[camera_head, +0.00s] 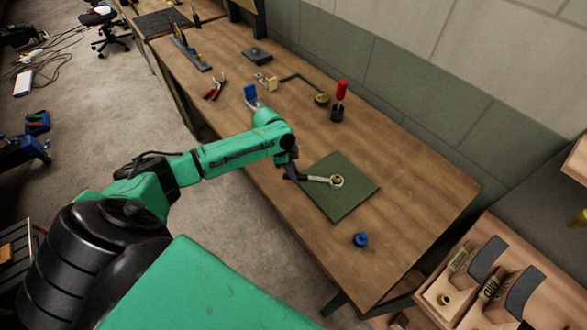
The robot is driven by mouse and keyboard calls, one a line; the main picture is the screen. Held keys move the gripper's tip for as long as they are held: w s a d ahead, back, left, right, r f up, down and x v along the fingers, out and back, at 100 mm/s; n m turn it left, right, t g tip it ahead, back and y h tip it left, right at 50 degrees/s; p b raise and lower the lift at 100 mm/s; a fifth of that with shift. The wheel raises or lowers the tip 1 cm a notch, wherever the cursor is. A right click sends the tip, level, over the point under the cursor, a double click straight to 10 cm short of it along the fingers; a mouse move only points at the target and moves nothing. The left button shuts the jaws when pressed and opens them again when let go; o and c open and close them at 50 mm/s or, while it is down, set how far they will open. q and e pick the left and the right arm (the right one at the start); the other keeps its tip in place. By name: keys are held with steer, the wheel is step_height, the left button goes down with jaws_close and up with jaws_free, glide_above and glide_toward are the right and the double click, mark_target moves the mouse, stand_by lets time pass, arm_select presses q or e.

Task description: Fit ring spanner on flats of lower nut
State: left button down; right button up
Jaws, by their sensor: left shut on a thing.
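My left gripper (292,174) is shut on the handle end of the ring spanner (318,179) above the left part of the green mat (347,205). The spanner is a short silver bar that points right, with its ring end over the mat's middle. A small brass-coloured nut (337,180) shows inside the ring's outline. I cannot tell whether the ring sits down around its flats or is just above it. A lower nut cannot be told apart from an upper one at this size. My right gripper is not in view.
A blue round piece (361,240) stands on the wooden bench (405,215) in front of the mat. Behind are a red-handled tool in a dark holder (338,113), a brass round part (321,99) and red pliers (215,87). The bench right of the mat is clear.

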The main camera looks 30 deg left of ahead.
arm_select(q)
steer(key=shift+d, duration=0.1)
stand_by(0.5)
steer(key=shift+p, duration=0.3)
steer(key=c, duration=0.7)
jaws_free()
steer(key=shift+o, duration=0.2)
steer(key=shift+s, duration=0.1)
